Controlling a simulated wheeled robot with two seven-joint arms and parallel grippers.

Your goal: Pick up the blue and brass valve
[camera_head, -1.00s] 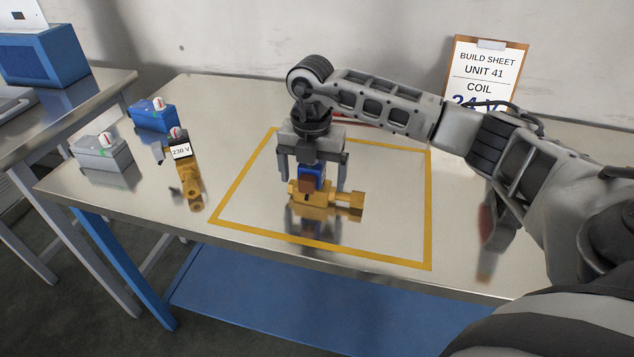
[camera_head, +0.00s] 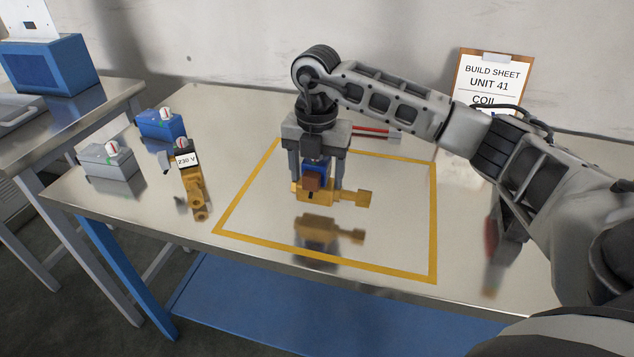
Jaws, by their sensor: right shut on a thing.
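My left gripper is not in view.
A second brass valve with a black top and 230 V label (camera_head: 191,182) lies to the left. A blue box (camera_head: 161,124) and a grey box (camera_head: 108,163) with knobs stand near it. A build sheet clipboard (camera_head: 487,85) stands at the back. A red-handled tool (camera_head: 372,131) lies behind my arm.

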